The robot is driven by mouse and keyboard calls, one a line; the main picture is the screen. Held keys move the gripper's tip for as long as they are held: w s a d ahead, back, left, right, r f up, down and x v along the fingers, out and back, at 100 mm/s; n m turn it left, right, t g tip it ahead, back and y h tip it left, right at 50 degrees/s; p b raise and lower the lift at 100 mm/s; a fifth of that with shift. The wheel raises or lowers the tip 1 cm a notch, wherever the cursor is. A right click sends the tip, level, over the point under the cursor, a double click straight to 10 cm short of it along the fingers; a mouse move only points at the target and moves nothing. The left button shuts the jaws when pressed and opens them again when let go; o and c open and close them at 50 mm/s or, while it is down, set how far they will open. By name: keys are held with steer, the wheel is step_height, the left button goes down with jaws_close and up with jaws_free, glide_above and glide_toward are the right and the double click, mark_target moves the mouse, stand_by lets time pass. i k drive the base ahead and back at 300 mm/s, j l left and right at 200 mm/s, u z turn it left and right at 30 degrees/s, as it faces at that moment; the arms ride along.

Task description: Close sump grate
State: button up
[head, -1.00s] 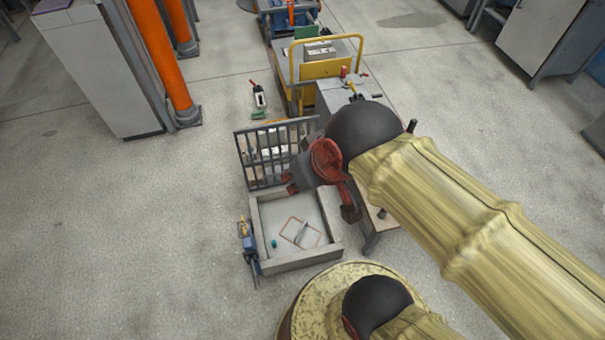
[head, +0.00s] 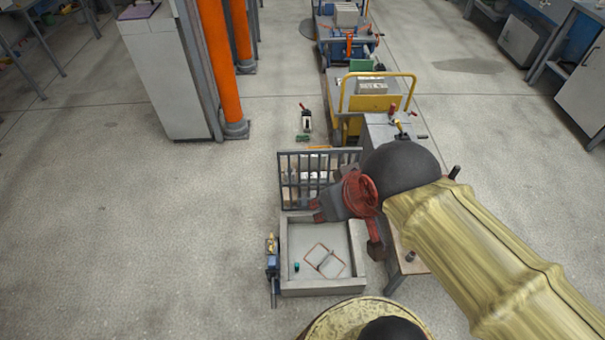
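The sump grate (head: 300,170) is a dark barred panel. It stands upright along the far edge of the sump, so the sump's top is uncovered. The sump is a square, pale grey box (head: 299,286) with raised walls, open from above. My gripper (head: 316,210) comes in from the right over the sump's far right corner, close in front of the grate's lower right part. The gripper and wrist hide the grate's right end and part of the far wall.
Inside the sump lie a thin reddish rectangular outline (head: 325,260) and a small teal item (head: 297,267). A blue device (head: 272,265) is at the left wall. A grey bench (head: 407,258) stands right, a yellow-railed cart (head: 376,103) behind. Floor at left is clear.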

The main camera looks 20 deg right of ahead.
mark_target(309, 150)
steer(key=u, duration=2.05)
steer(key=i+j+u, duration=0.4)
steer(key=i+u, duration=0.35)
steer(key=i+l+z, duration=0.2)
steer(key=z, duration=0.25)
steer(key=i+z, duration=0.65)
steer(key=z, duration=0.25)
steer(key=i+z, duration=0.3)
steer(key=z, duration=0.15)
steer(key=i+j+z, duration=0.25)
steer(key=z, duration=0.2)
steer(key=i+l+z, duration=0.25)
steer(key=i+z, duration=0.15)
steer(key=i, duration=0.25)
steer(key=i+z, duration=0.35)
steer(key=i, duration=0.35)
steer(key=i+j+z, duration=0.1)
steer(key=i+z, duration=0.3)
steer(key=i, duration=0.3)
steer(key=i+j+z, duration=0.15)
steer(key=i, duration=0.35)
steer(key=i+j+z, duration=0.15)
steer(key=i, duration=0.35)
steer(key=i+j+z, duration=0.2)
steer(key=i, duration=0.3)
steer(key=z, duration=3.05)
steer(key=i+l+z, duration=0.35)
steer(key=i+j, duration=0.05)
steer(key=j, duration=0.05)
